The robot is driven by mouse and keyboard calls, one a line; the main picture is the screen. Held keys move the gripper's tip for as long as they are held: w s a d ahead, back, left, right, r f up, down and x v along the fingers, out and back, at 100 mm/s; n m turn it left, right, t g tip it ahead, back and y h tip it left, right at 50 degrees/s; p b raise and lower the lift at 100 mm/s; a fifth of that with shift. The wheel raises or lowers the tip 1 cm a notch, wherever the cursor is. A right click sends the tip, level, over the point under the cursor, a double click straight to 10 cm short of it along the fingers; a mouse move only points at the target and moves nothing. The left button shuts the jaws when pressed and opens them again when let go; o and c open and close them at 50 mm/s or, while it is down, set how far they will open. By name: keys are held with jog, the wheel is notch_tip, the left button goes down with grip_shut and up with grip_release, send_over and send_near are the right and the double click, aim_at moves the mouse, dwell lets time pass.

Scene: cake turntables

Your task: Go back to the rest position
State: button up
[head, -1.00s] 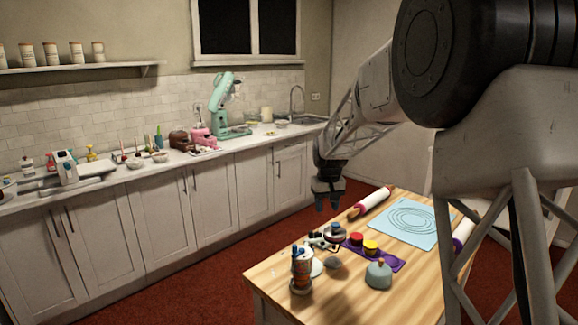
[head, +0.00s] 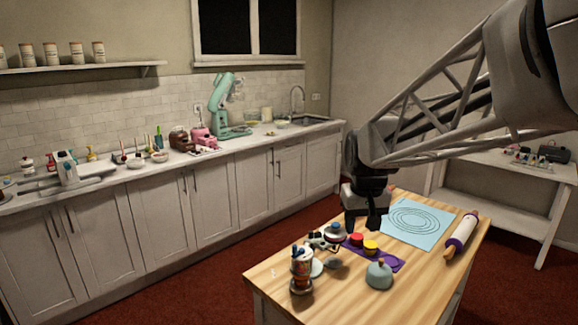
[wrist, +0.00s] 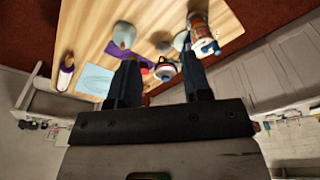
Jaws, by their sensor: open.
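My gripper (head: 362,219) hangs in the air above the far edge of the wooden table in the head view, its fingers pointing down and empty. In the wrist view the two fingers of my gripper (wrist: 160,80) stand apart with nothing between them but the table scene beyond. My arm reaches in from the upper right. Part of the table behind my gripper is hidden in the head view.
The wooden table (head: 330,290) holds a purple tray (head: 388,261) with red and yellow pots, a grey-green domed item (head: 379,275), a jar (head: 301,270), a blue mat (head: 418,222) and a rolling pin (head: 461,235). A white side table (head: 500,205) stands behind, a counter (head: 120,175) left.

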jog(key=s+d+f, duration=0.1)
jog(key=s+f, duration=0.1)
jog(key=s, duration=1.1)
jog(key=s+d+f+m+t, duration=0.1)
jog(key=s+f, duration=0.1)
jog(key=s, duration=1.2)
jog(key=shift+f, duration=0.2)
